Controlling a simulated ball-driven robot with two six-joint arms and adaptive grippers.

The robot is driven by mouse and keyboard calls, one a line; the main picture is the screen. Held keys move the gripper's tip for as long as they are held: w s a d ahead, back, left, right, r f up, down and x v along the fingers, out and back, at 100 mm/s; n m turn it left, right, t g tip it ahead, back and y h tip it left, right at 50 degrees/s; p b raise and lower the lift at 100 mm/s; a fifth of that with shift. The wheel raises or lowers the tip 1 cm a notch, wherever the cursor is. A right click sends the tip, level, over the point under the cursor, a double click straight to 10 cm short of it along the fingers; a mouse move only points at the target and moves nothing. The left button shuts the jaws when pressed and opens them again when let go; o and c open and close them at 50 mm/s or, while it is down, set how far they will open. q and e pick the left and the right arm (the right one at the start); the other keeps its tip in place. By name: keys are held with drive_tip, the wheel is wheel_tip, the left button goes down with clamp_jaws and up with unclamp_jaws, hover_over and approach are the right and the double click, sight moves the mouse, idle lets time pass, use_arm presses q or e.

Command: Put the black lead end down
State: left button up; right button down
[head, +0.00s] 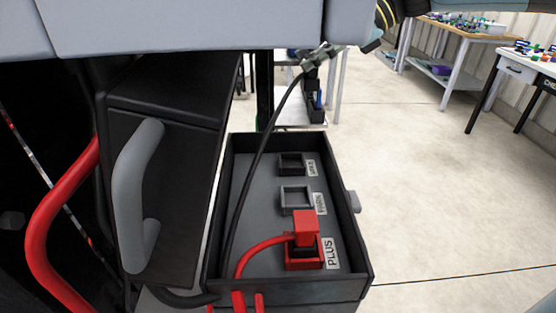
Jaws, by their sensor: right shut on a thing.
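The black lead (257,155) rises from the front left of a black open tray (359,232) to my right gripper (321,56) at the top middle. My right gripper is shut on the black lead end (309,66) and holds it above and beyond the tray's far edge. The lead end is small and partly covered by the fingers. In the tray are a dark far socket (291,163), a grey middle socket (296,198) that is empty, and a red socket (304,257) labelled PLUS. My left gripper is not in view.
A red plug (306,228) sits in the red socket with its red lead curving left. A black box with a grey handle (139,195) stands left of the tray. A grey panel (190,25) covers the top left. Tables (465,32) stand at back right; floor there is open.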

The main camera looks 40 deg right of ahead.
sight(305, 78)
drive_tip(key=a, duration=0.1)
drive_tip(key=s+a+f+p, duration=0.1)
drive_tip(key=s+a+f, duration=0.1)
drive_tip(key=a, duration=0.1)
drive_tip(key=shift+s+a+f, duration=0.1)
drive_tip(key=shift+f, duration=0.15)
drive_tip(key=shift+s+a+f+b, duration=0.3)
drive_tip(key=shift+s+a+f, duration=0.2)
drive_tip(key=shift+a+f, duration=0.7)
drive_tip(key=shift+s+a+f+b, duration=0.3)
drive_tip(key=shift+s+a+f, duration=0.4)
drive_tip(key=shift+f, duration=0.9)
drive_tip(key=shift+s+a+f+b, duration=0.35)
drive_tip(key=shift+a+f, duration=0.8)
drive_tip(key=shift+f, duration=0.25)
drive_tip(key=shift+f, duration=0.15)
drive_tip(key=c, duration=1.1)
unclamp_jaws()
